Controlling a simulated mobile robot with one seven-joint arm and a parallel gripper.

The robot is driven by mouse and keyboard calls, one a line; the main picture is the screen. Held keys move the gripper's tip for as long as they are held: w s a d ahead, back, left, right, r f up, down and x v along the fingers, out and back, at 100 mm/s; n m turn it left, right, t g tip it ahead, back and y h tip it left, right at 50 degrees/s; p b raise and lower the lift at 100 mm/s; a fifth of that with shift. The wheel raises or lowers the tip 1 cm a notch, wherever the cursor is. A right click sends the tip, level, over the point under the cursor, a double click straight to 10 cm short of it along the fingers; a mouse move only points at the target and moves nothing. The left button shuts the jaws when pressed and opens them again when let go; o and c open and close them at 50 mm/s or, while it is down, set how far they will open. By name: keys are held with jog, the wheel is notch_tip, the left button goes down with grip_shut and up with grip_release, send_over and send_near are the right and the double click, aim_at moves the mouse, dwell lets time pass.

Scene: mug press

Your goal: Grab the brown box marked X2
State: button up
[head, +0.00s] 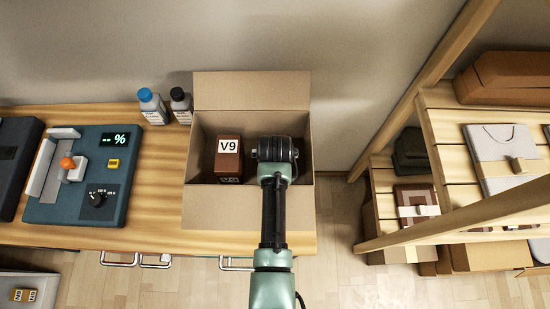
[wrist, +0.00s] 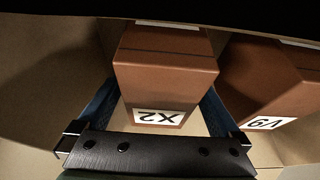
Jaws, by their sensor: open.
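The brown box marked X2 (wrist: 166,70) stands inside the open cardboard carton, its label upside down in the wrist view. In the head view it is hidden under my arm. My gripper (wrist: 160,95) is open, with one blue finger on each side of the X2 box. I cannot tell whether either finger touches it. In the head view my gripper (head: 277,152) is down in the right part of the carton.
The cardboard carton (head: 200,150) stands on the wooden counter (head: 155,180), flaps open. A brown box marked V9 (head: 229,163) stands beside the X2 box; it also shows in the wrist view (wrist: 265,85). Two bottles (head: 152,105) stand left of the carton. A wooden shelf (head: 450,130) is at right.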

jog(key=c, duration=1.6)
jog(key=shift+r, duration=0.15)
